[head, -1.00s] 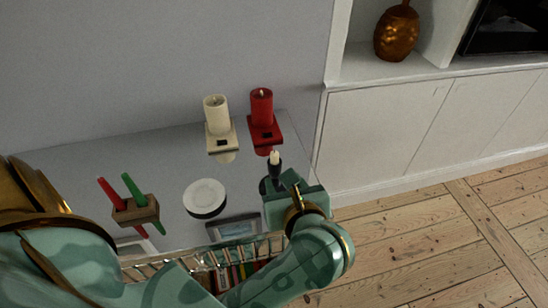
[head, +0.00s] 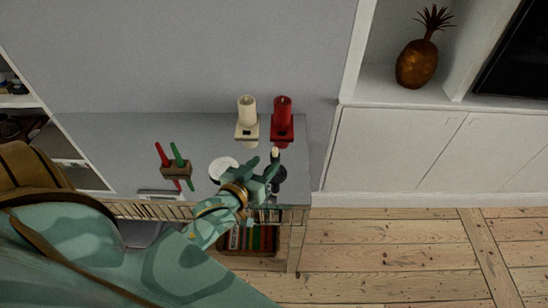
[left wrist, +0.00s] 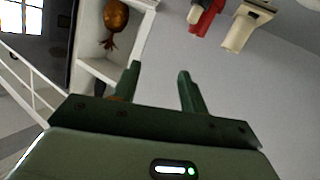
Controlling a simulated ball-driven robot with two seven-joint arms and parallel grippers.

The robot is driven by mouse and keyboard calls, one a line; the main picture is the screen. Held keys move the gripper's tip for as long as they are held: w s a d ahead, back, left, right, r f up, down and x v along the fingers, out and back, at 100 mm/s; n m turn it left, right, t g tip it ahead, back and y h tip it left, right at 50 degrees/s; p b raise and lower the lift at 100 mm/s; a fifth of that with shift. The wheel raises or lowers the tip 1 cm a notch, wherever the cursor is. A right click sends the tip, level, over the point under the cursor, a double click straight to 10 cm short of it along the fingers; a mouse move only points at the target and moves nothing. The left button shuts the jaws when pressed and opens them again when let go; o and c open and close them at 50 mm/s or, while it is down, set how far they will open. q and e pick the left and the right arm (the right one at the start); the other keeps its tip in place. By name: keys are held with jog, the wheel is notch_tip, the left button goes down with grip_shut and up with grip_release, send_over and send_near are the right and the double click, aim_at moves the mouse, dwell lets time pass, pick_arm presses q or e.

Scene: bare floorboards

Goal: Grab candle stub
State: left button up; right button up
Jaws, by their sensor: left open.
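The candle stub (head: 275,153) is a short pale candle in a dark holder (head: 279,174), standing near the right end of the grey tabletop. My left gripper (head: 263,168) is open, just left of the stub and holder in the head view, and partly overlaps them. I cannot tell whether it touches them. In the left wrist view its two green fingers (left wrist: 159,82) are spread with nothing between them. A small pale end (left wrist: 194,14) beside the red candle at the top may be the stub. My right gripper is not in view.
A white round object (head: 222,168) and a block with red and green sticks (head: 176,171) lie to the left. A white cabinet (head: 395,150) stands right, beside open floorboards (head: 390,250).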

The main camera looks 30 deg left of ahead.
pick_arm(q)
notch_tip(320, 180, down, 2)
jog(key=a+g, duration=0.1)
jog(key=g, duration=0.1)
jog(key=m+y+b, duration=0.1)
jog(key=b, duration=0.1)
send_near(274, 151)
jog(key=x, duration=0.6)
jog(key=shift+s+d+f, duration=0.1)
jog(key=shift+d+f, duration=0.1)
jog(key=shift+d, duration=0.05)
jog(key=x, duration=0.1)
jog(key=b+x, duration=0.1)
jog(key=x, duration=0.1)
jog(key=b+x, duration=0.1)
jog(key=x, duration=0.1)
jog(key=shift+w+a, duration=0.25)
jog(key=shift+a, duration=0.1)
jog(key=shift+s+r, duration=0.1)
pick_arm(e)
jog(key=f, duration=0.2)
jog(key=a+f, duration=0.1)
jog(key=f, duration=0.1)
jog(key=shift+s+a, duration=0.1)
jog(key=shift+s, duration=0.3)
pick_arm(q)
grip_shut()
